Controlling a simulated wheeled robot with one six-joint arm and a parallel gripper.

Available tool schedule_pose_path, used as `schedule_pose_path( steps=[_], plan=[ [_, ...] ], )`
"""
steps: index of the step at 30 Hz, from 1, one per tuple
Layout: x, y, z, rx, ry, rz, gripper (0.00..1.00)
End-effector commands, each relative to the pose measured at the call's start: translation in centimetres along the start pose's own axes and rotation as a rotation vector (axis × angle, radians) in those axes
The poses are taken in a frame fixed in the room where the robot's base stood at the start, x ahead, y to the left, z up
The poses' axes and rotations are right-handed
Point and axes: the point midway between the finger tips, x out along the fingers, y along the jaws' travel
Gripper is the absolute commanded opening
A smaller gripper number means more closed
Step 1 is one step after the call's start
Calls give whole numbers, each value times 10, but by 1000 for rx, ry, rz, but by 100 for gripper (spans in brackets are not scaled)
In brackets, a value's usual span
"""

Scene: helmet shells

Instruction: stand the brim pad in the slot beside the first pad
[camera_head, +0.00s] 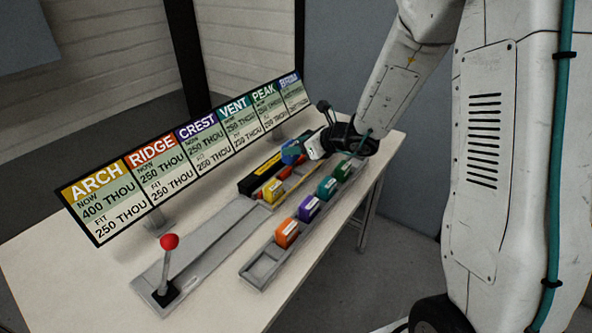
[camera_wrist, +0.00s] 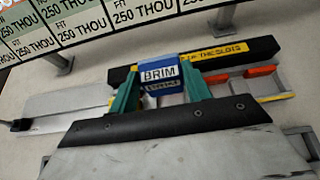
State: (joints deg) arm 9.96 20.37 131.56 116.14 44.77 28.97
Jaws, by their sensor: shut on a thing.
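The brim pad (camera_wrist: 160,72) is a blue block with a white BRIM label. My gripper (camera_wrist: 160,84) is shut on it, a green finger on each side. In the head view the blue pad (camera_head: 291,153) shows beside the black bar, with my gripper (camera_head: 308,150) at its right. A yellow pad (camera_head: 272,190) stands on the grey track in front of the black bar; I cannot tell for sure that it is the first pad. The slot and the pad's underside are hidden, so I cannot tell whether the pad touches anything below.
A black bar (camera_head: 258,174) with a yellow label lies behind the pads. A grey tray (camera_head: 263,268) holds several coloured pads along the table's right side. A red-knobbed lever (camera_head: 168,242) stands at the front left. A long sign board (camera_head: 150,172) runs along the back.

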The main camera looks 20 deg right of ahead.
Motion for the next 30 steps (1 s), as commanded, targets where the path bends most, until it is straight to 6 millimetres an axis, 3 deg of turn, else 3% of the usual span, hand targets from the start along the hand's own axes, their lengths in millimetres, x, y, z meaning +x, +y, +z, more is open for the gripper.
schedule_pose_path(
  steps=[15, 30],
  plan=[
    [29, -3, -57, 3, 0, -5, 22],
    [33, -3, -64, 1, -1, -5, 22]
  ],
)
